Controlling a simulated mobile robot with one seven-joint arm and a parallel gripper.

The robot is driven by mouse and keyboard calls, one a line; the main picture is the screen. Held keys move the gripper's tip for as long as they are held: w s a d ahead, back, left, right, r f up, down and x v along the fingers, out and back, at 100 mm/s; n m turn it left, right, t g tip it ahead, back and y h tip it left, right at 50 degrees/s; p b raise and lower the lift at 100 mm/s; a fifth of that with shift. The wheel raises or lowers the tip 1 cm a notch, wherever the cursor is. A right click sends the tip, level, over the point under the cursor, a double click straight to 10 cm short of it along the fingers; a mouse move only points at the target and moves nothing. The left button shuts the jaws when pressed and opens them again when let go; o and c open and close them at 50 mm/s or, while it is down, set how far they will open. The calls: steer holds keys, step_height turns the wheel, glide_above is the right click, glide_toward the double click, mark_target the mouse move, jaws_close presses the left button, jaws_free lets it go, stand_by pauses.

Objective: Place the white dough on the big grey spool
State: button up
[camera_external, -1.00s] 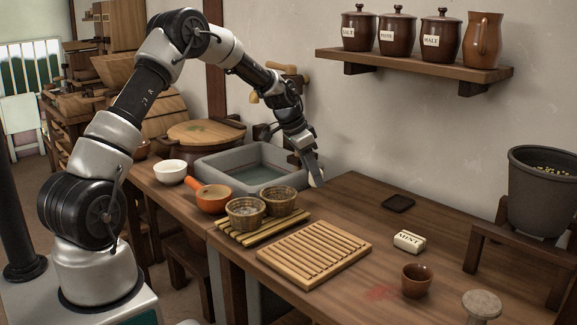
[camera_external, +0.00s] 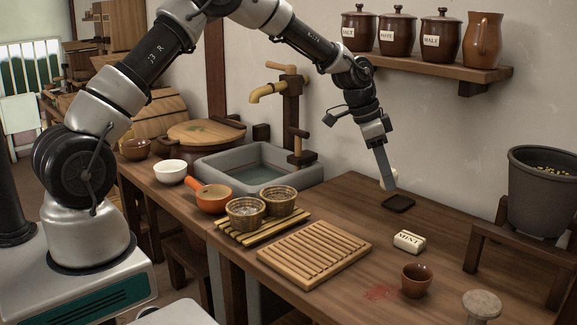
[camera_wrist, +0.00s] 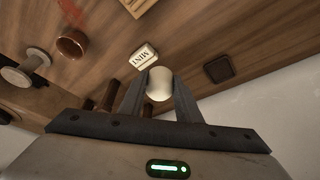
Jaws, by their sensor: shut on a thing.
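My gripper (camera_external: 385,168) is shut on the white dough (camera_wrist: 159,83), a smooth rounded lump between the two fingertips. In the external view the dough (camera_external: 393,181) shows partly behind a finger, above the table near the wall. The grey spool (camera_external: 482,304) stands upright at the table's front right, cut by the lower picture edge. In the wrist view the spool (camera_wrist: 26,67) is at the far left, well apart from my gripper, and its top looks bare.
A dark square coaster (camera_external: 398,202) lies near my gripper. A block marked MINT (camera_external: 409,241) and a brown cup (camera_external: 416,280) stand between my gripper and the spool. A slatted wooden board (camera_external: 314,254) lies left, and a grey pot (camera_external: 545,190) stands on a bench at right.

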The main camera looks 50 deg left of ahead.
steer(key=s+d+r+m+g+p, duration=0.15)
steer(key=s+d, duration=0.25)
steer(key=d, duration=0.5)
steer(key=s+d+r+m+p, duration=0.2)
steer(key=s+d+r+p, duration=0.1)
steer(key=d, duration=0.6)
steer(key=m+h+p, duration=0.1)
steer(key=m+p, duration=0.3)
steer(key=p, duration=0.1)
glide_above(488, 302)
steer(key=a, duration=0.2)
steer(key=f, duration=0.2)
steer(key=f+g, duration=0.1)
steer(key=shift+s+d+f, duration=0.25)
steer(key=shift+f, duration=2)
steer(key=shift+f, duration=0.1)
steer(key=shift+f, duration=0.2)
steer(key=o, duration=1.1)
steer(key=shift+r+n, duration=0.1)
steer(key=shift+n, duration=0.15)
steer(key=shift+c, duration=0.2)
